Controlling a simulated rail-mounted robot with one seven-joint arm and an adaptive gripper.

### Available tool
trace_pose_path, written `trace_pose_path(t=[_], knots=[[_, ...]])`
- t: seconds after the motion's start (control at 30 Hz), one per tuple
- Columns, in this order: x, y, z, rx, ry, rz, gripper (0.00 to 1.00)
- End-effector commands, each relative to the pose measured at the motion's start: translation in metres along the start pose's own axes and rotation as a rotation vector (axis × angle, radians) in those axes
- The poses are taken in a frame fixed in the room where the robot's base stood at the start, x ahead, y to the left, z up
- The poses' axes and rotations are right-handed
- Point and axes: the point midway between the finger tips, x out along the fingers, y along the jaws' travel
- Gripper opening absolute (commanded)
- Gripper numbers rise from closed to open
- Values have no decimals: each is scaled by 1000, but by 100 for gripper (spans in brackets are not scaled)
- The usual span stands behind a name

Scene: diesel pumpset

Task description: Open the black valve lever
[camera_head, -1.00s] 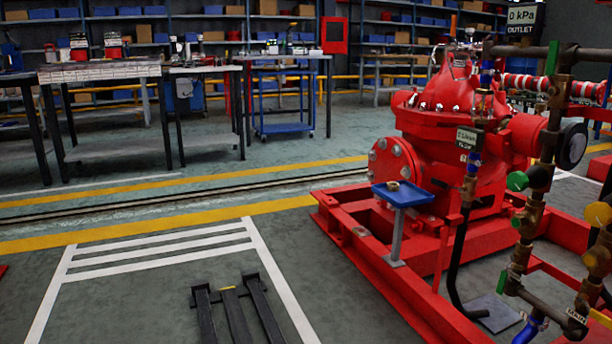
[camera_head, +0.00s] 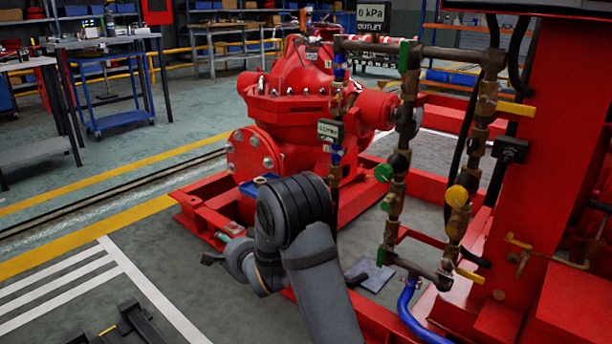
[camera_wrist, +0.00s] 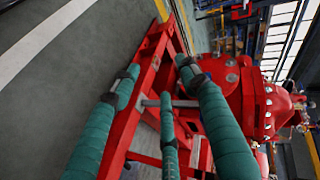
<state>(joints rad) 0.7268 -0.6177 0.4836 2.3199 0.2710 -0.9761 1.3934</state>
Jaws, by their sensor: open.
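A pipe manifold with several valves (camera_head: 398,160) stands right of the red pump in the head view. A small dark lever-like part (camera_head: 475,258) sits low on its right pipe, close to a yellow lever (camera_head: 470,275); I cannot be sure that it is the black valve lever. My gripper (camera_head: 216,248) is left of the manifold and well apart from it, partly hidden by my own arm. In the wrist view my gripper (camera_wrist: 158,82) has its teal fingers spread, with nothing between them. The fingers point toward the red base frame and pump. No black lever can be made out there.
The red pump (camera_head: 290,110) on its red base frame (camera_head: 200,208) is behind my arm. A red cabinet (camera_head: 540,190) and a blue hose (camera_head: 407,305) bound the manifold's right and bottom. Open floor lies at left, with dark metal bars (camera_head: 135,325) near the bottom edge.

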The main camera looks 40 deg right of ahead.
Motion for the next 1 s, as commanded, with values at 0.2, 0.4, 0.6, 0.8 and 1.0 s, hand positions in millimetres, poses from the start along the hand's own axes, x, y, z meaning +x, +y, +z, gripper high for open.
trace_pose_path(t=[0.2,0.4,0.6,0.8,1.0], knots=[[-7,7,-164,319,326,-120,44],[-35,22,-241,456,484,-219,44],[-42,28,-266,494,531,-257,44],[-20,26,-281,495,533,-261,44],[9,24,-300,494,533,-259,44]])
